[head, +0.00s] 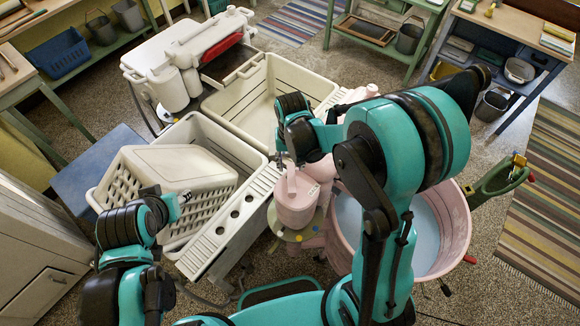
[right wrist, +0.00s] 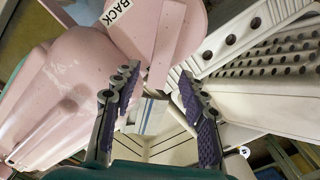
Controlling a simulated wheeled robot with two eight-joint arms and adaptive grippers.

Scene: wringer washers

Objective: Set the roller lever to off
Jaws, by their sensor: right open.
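The pink wringer washer has a round pink tub (head: 455,215) at the right of the head view, partly behind my right arm. Its pink gearbox (head: 296,207) stands left of the tub, with a flat pink lever (head: 291,182) on top. In the right wrist view the lever (right wrist: 166,48) reaches down toward the space between my fingertips, beside a "BACK" label (right wrist: 118,12). No "off" mark is readable. My right gripper (right wrist: 160,95) is open, its fingers on either side of the lever's end; contact cannot be told. My left gripper (head: 172,204) is barely visible, its fingers unclear.
Pale rinse tubs (head: 215,95) stand behind and left of the gearbox. A white wringer (head: 195,45) stands farther back. Speckled floor is open at the right, near a striped rug (head: 545,190).

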